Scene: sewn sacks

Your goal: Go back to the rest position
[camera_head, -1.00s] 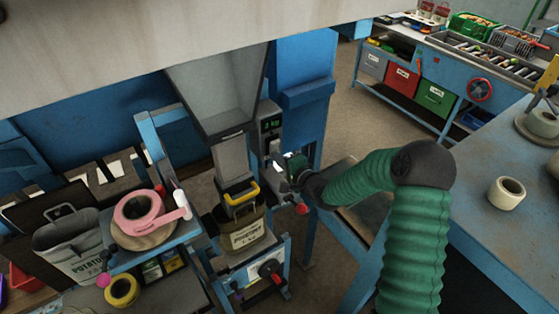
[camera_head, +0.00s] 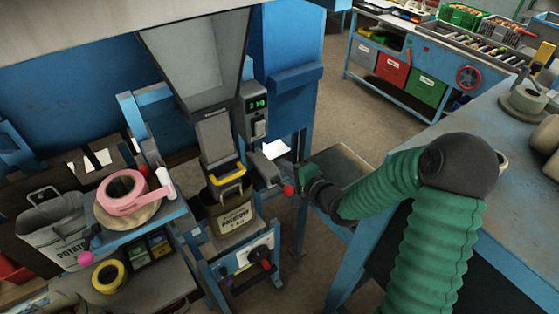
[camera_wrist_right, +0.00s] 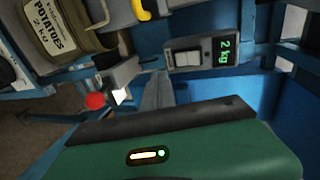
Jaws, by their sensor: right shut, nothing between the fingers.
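My right arm, in a green ribbed sleeve, comes in from the right in the head view. My right gripper (camera_head: 299,146) is shut and empty, beside the bagging machine and to the right of its grey lever with a red knob (camera_head: 288,190). In the right wrist view its narrow fingers (camera_wrist_right: 157,88) are together, apart from the red knob (camera_wrist_right: 95,101). A potato sack (camera_head: 233,218) stands upright under the grey chute (camera_head: 214,138), below a yellow handle (camera_head: 228,175). The sack also shows in the right wrist view (camera_wrist_right: 60,30). My left gripper is out of view.
A lit display (camera_head: 257,103) is on the machine. A blue bench (camera_head: 420,135) stands close under my right arm. A sorting table (camera_head: 440,45) stands at the back right.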

